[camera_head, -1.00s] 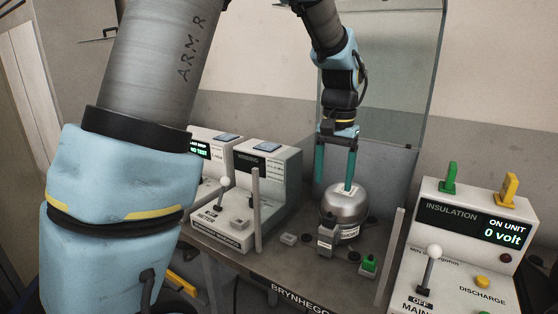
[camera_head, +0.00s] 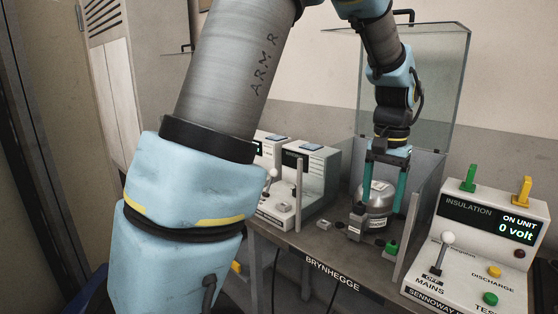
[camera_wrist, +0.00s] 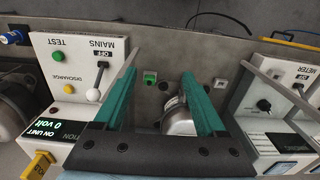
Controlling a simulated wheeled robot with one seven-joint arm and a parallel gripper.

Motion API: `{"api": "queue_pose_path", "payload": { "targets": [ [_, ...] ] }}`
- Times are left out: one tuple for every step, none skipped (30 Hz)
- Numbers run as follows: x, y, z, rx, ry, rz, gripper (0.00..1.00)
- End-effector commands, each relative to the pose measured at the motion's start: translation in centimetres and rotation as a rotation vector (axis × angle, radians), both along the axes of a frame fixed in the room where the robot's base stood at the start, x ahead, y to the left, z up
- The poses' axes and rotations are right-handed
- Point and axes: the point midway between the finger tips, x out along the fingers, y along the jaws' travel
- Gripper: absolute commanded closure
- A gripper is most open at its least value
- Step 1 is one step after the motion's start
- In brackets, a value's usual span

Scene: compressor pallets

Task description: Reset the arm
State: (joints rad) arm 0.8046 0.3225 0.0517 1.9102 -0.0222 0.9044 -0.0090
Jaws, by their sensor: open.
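My arm reaches from the left foreground up and over to the bench. My gripper (camera_head: 385,208) points down with its two teal fingers apart, above and around the height of a silver compressor (camera_head: 376,193). The compressor (camera_wrist: 178,118) shows there partly hidden behind the finger on the right. It stands upright on the bench inside the clear-walled enclosure. I cannot tell whether a finger touches it.
The insulation tester (camera_head: 480,245) stands at the right, reading 0 volt, with a green and a yellow plug on top. Other meter boxes (camera_head: 305,180) stand left of the compressor. A clear guard panel (camera_head: 430,85) rises behind my gripper.

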Motion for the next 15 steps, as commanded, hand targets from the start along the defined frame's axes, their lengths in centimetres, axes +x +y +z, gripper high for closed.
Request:
{"api": "queue_pose_path", "payload": {
  "targets": [
    [0.3, 0.7, -0.1, 0.000, -0.001, 0.015, 0.27],
    [0.4, 1.1, -0.2, -0.001, -0.002, 0.022, 0.27],
    [0.5, 1.6, -0.3, -0.002, -0.002, 0.031, 0.27],
    [0.6, 1.9, -0.4, -0.004, -0.004, 0.038, 0.27],
    [0.7, 2.3, -0.4, -0.005, -0.005, 0.045, 0.27],
    [0.9, 2.9, -0.5, -0.007, -0.007, 0.057, 0.27],
    [1.0, 3.3, -0.6, -0.008, -0.008, 0.065, 0.27],
    [1.1, 3.8, -0.6, -0.009, -0.009, 0.075, 0.27],
    [1.3, 4.6, -0.8, -0.011, -0.012, 0.090, 0.27],
    [1.3, 5.2, -0.9, -0.013, -0.013, 0.101, 0.27],
    [1.5, 5.9, -1.0, -0.015, -0.015, 0.115, 0.27],
    [1.6, 6.9, -1.2, -0.017, -0.018, 0.135, 0.27],
    [1.7, 7.7, -1.3, -0.020, -0.021, 0.150, 0.27],
    [1.7, 8.6, -1.5, -0.021, -0.023, 0.168, 0.27],
    [1.8, 9.8, -1.7, -0.025, -0.027, 0.192, 0.27]
  ]
}}
